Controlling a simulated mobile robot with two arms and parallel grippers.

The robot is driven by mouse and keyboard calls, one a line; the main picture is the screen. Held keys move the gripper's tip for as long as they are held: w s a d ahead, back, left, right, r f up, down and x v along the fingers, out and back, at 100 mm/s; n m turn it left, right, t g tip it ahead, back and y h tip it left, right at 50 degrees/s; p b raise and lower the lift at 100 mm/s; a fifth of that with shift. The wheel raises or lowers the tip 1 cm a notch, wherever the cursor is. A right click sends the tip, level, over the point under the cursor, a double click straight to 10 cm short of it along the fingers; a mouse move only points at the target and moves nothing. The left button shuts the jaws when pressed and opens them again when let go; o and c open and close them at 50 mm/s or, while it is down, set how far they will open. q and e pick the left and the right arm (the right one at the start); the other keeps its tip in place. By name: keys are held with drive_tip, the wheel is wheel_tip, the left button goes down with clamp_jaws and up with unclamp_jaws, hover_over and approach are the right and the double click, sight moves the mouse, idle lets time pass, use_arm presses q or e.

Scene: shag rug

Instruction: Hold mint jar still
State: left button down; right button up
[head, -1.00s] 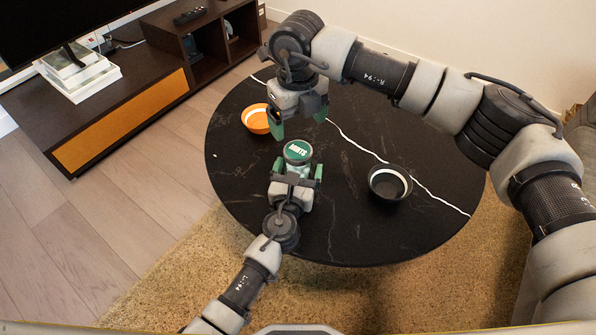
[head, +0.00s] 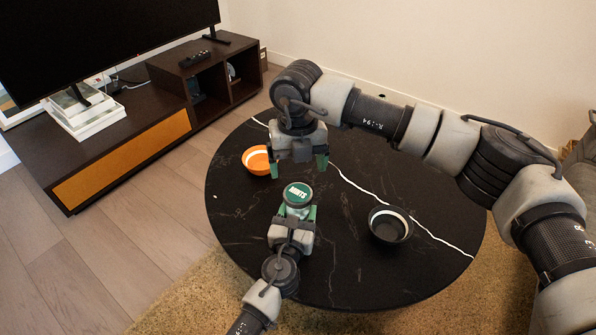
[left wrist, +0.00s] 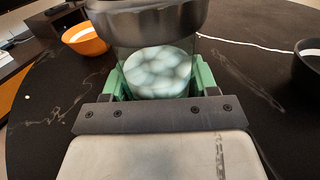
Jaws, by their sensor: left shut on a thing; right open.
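The mint jar (head: 297,199) has a green lid lettered "MINTS" and stands above the round black table (head: 350,270) in the head view. My left gripper (head: 296,213) is shut on its sides. In the left wrist view the clear jar (left wrist: 158,72) shows pale mints inside and a grey metal lid rim on top, between the green fingers. Whether its base touches the table is hard to tell. My right gripper (head: 298,165) is open and empty, beyond the jar and apart from its lid.
An orange bowl (head: 257,160) sits at the table's far left, beside my right gripper. A black bowl (head: 390,225) with a pale inner band sits to the right of the jar. A TV stand (head: 120,150) is at the left. The table's front right is clear.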

sight(298, 193)
drive_tip(key=m, duration=0.5)
drive_tip(key=shift+m, duration=0.3)
drive_tip(key=m, duration=0.3)
drive_tip(key=shift+f+m, duration=0.1)
drive_tip(key=shift+m, duration=0.2)
drive_tip(key=shift+f, duration=3.95)
